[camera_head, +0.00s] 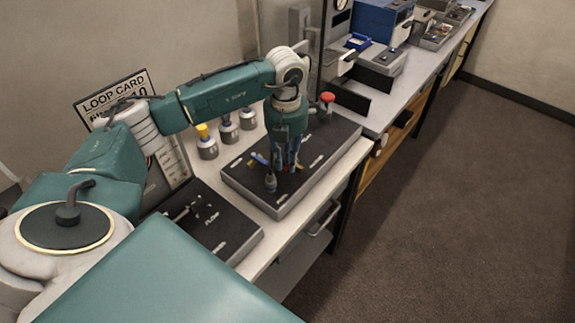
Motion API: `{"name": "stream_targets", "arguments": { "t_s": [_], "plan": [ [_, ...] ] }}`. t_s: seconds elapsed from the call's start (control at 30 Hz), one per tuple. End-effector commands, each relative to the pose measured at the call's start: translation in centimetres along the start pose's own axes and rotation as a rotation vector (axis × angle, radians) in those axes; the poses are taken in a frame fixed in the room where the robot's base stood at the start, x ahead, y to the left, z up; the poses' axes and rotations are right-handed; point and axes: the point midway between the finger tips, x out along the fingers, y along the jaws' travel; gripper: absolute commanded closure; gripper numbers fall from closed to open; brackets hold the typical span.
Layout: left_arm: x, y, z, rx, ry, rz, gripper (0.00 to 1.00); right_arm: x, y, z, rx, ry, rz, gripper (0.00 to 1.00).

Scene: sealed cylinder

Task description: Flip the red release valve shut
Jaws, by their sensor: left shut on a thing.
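A dark panel board (238,174) with pale labels lies on the white bench. My left gripper (285,163) points down over the middle of the board, its fingers closed low on a small part that they mostly hide. A trace of red shows at the fingertips, but I cannot tell for sure that it is the red release valve or how its handle is turned. A small blue and yellow handle (259,159) is just left of the fingers. A dark knob (270,183) stands in front of them. A red-topped piece (327,99) stands at the board's back right. My right gripper is not in view.
Several grey containers, one yellow-topped (205,140), stand behind the board at left. A second dark panel (205,222) lies nearer me. Boxes (382,20) line the far bench. The floor at right is clear.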

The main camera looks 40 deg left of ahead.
Motion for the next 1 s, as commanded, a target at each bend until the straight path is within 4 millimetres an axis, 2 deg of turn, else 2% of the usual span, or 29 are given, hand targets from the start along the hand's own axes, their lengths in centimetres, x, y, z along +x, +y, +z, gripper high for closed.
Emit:
{"name": "stream_targets", "arguments": {
  "t_s": [0.2, 0.23, 0.3, 0.33, 0.67, 0.83, 1.0],
  "plan": [
    [-0.2, 0.0, 0.1, 0.005, -0.003, 0.001, 1.00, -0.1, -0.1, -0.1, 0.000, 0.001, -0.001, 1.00],
    [-0.2, 0.0, 0.1, 0.005, -0.003, 0.001, 0.77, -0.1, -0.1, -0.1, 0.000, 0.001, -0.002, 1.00],
    [-0.2, 0.0, 0.1, 0.004, -0.002, 0.001, 0.63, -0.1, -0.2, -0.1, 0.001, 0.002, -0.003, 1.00],
    [-0.1, 0.0, 0.1, 0.004, -0.002, 0.001, 0.61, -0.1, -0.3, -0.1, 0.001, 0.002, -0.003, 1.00],
    [-0.4, 0.0, 0.1, 0.001, -0.002, 0.001, 0.61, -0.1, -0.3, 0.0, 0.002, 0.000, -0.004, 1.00],
    [-2.7, 0.0, 0.1, 0.001, -0.005, 0.001, 0.61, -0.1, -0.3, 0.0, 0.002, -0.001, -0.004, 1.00],
    [-6.4, 0.0, 0.2, 0.003, -0.007, 0.000, 0.61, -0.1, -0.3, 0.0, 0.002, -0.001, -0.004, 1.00]
  ]
}}
